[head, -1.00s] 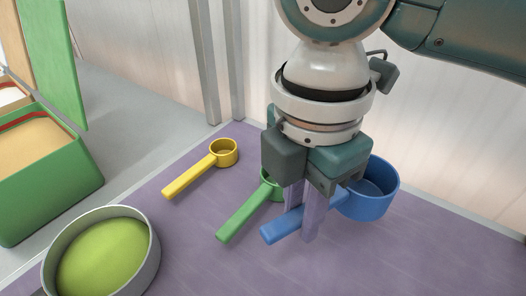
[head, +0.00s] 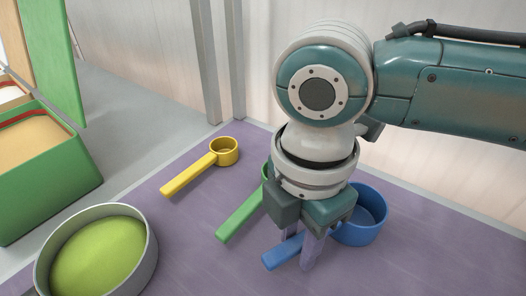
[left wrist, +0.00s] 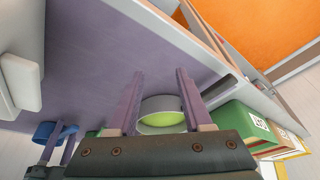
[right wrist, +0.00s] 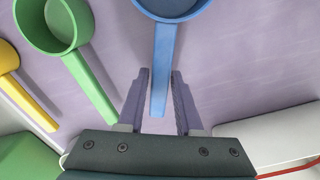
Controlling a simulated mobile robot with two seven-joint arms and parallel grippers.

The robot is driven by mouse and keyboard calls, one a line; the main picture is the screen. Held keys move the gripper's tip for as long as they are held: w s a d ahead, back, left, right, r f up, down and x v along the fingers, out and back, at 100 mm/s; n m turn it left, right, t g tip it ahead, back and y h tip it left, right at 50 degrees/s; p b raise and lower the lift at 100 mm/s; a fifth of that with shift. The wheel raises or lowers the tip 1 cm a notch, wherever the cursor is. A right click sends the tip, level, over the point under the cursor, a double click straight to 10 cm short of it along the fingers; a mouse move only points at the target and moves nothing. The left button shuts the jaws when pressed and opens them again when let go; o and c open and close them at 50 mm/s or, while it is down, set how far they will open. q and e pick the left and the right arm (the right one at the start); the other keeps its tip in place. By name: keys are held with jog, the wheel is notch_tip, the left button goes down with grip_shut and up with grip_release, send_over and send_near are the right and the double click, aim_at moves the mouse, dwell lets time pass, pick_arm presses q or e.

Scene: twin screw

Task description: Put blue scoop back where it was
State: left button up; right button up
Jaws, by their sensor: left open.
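The blue scoop (head: 362,218) is at the right of the row of scoops, low over the purple mat. I cannot tell if it touches the mat. The cup points away, to the right in the head view. My left gripper (left wrist: 158,75) is open and empty. It does not show in the head view. In the left wrist view the blue scoop (left wrist: 42,131) is at the lower left, beside the right gripper's fingers.
A green scoop (head: 240,217) lies just left of the blue one, partly behind my right gripper. A yellow scoop (head: 190,178) lies further left. A bowl of green contents (head: 150,255) stands at the lower left, and a green box (head: 60,190) behind it. The mat's front right is clear.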

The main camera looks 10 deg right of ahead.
jog(key=shift+o, duration=1.3)
jog(key=shift+r, duration=0.1)
notch_tip(320, 180, up, 12)
jog(key=p, duration=0.3)
jog(key=s+a+f+m+t+y, duration=0.2)
jog(key=s+a+f+m+y, duration=0.3)
jog(key=m, duration=0.3)
pick_arm(q)
notch_tip(320, 180, up, 3)
jog(key=shift+f, duration=0.1)
pick_arm(e)
jog(key=s+d+f+m+t+h, duration=0.1)
jog(key=s+d+m+h, duration=0.3)
jog(key=s+d+m, duration=0.4)
jog(key=d+m, duration=0.3)
jog(key=d, duration=0.2)
jog(key=shift+s+d+f+m+t+h, duration=0.15)
jog(key=shift+d+f+m+t+h, duration=0.05)
jog(key=shift+d+m+t+h, duration=0.1)
